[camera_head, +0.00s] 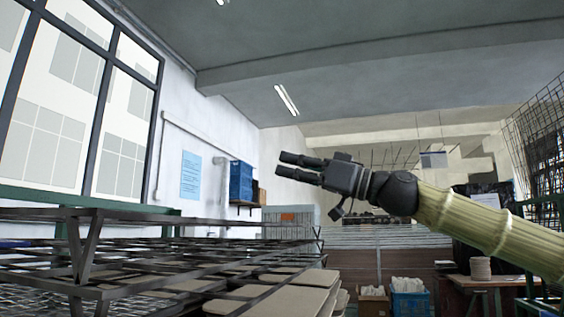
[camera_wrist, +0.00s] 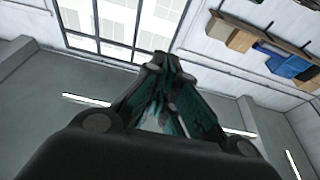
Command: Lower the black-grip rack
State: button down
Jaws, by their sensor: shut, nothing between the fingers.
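My gripper (camera_head: 279,165) is raised in the air right of centre in the head view, with its fingers pointing left. It is empty. In the wrist view the fingertips (camera_wrist: 160,60) come together, with the window wall and ceiling behind them. Dark metal wire racks (camera_head: 110,285) lie in stacked layers at the lower left of the head view, below and left of my gripper and apart from it. I cannot tell which rack has the black grip; no grip shows clearly. No rack shows in the wrist view.
Pale flat panels (camera_head: 290,290) lie among the racks at their right end. A blue crate (camera_head: 241,181) sits on a wall shelf. A blue bin (camera_head: 410,303) stands on the floor. Wire mesh (camera_head: 545,140) rises at the far right. The air around my gripper is clear.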

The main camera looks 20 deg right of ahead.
notch_tip(320, 180, down, 13)
jog(key=d+b, duration=0.1)
jog(key=b, duration=0.7)
jog(key=shift+s+r, duration=0.15)
jog(key=shift+s, duration=0.1)
jog(key=shift+r, duration=0.1)
notch_tip(320, 180, up, 4)
jog(key=p, duration=0.2)
jog(key=s+d+f, duration=0.4)
jog(key=d+f, duration=0.2)
jog(key=shift+d+f, duration=0.25)
jog(key=shift+d, duration=0.15)
dwell(0.5)
